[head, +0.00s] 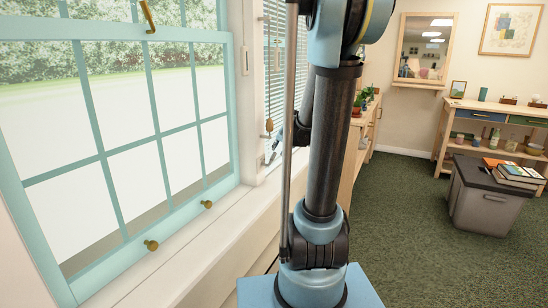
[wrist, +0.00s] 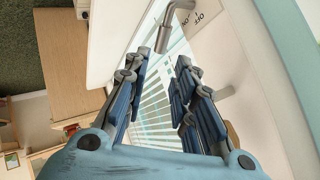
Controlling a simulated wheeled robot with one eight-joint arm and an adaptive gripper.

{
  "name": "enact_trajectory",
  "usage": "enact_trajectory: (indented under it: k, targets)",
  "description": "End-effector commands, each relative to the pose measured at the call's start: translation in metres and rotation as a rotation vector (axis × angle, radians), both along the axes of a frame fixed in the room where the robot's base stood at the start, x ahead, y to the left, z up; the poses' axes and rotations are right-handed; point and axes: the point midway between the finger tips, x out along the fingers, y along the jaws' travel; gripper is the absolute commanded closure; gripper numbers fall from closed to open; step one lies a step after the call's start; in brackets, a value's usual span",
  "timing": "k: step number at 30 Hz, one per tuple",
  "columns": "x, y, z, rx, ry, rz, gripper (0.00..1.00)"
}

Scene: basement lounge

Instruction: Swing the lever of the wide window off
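In the wrist view, a grey metal lever (wrist: 175,28) with a bent end juts from a pale panel with lettering (wrist: 194,18) that reads OFF; a second word beside it is partly hidden by the lever. My gripper (wrist: 163,68) is open, with its blue-padded fingers apart and nothing between them. The lever's free end shows just past the fingertips, near the gap; I cannot tell whether it touches them. In the head view, my gripper (head: 273,146) is mostly hidden behind my arm, near the blinded window (head: 279,55). A wide teal-framed window (head: 120,125) fills the left.
The wide window has brass knobs (head: 151,245) along its bottom and a brass latch (head: 148,16) on top. A white sill (head: 205,225) runs below it. A wooden cabinet (head: 358,150) stands beyond my arm. A grey bin (head: 487,199) with books stands right. Green carpet (head: 420,245) is clear between.

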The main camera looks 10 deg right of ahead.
Motion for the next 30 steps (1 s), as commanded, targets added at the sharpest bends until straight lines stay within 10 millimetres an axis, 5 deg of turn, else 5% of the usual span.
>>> enact_trajectory:
  k: [30]
  targets:
    - [0.074,0.011,-0.058,-0.002,0.0,0.001,0.75]
